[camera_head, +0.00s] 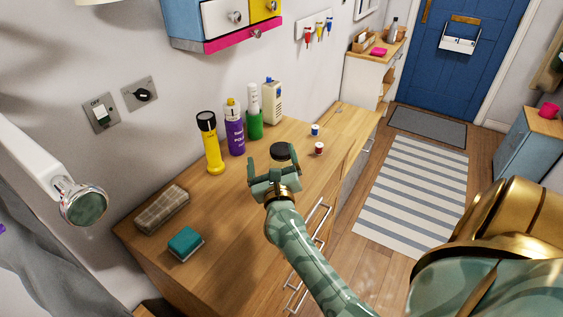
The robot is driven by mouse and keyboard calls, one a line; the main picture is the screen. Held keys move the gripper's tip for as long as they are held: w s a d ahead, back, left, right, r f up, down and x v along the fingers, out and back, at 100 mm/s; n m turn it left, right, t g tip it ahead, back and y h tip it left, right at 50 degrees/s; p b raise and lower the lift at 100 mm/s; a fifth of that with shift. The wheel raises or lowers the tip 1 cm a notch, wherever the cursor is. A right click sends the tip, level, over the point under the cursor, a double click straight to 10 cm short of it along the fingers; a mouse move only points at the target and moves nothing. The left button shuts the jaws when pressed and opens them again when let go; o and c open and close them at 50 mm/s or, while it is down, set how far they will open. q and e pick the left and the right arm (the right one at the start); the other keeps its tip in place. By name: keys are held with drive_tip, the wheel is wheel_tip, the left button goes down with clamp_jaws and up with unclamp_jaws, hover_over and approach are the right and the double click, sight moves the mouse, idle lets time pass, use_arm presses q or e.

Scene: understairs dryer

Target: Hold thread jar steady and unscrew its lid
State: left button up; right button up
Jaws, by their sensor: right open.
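The thread jar's dark round lid (281,151) shows just beyond my right gripper on the wooden counter. Most of the jar's body is hidden behind the gripper. My right gripper (273,167) is open, its green fingers spread in front of the jar. I cannot tell whether a finger touches it. My left gripper is not in view.
A blue-topped spool (315,130) and a red spool (319,148) stand right of the jar. A yellow flashlight (211,145), a purple can (234,130) and a green bottle (254,115) stand behind. A teal sponge (185,243) and brown brush (161,209) lie at the left.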

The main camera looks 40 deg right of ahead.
sight(282, 166)
drive_tip(key=d+f+m+g, duration=0.1)
drive_tip(key=f+m+g+h, duration=0.1)
drive_tip(key=m, duration=0.1)
drive_tip(key=d+m, duration=0.1)
drive_tip(key=m, duration=0.1)
drive_tip(key=shift+s+d+f+g+h, duration=0.1)
drive_tip(key=shift+d+f+g+h, duration=0.2)
drive_tip(key=shift+d+f+g, duration=0.1)
drive_tip(key=shift+m, duration=0.4)
drive_tip(key=f+b, duration=0.1)
drive_tip(key=f, duration=0.1)
drive_tip(key=f+b, duration=0.2)
drive_tip(key=f, duration=0.1)
drive_tip(key=f+b, duration=0.1)
drive_tip(key=f, duration=0.2)
drive_tip(key=shift+w+d+f+b, duration=0.1)
drive_tip(key=shift+w+d+b, duration=0.1)
drive_tip(key=shift+d+b, duration=0.15)
drive_tip(key=x, duration=0.6)
drive_tip(key=shift+w+d+b, duration=0.25)
drive_tip(key=shift+d+b, duration=0.05)
drive_tip(key=shift+b, duration=0.1)
drive_tip(key=c, duration=1.2)
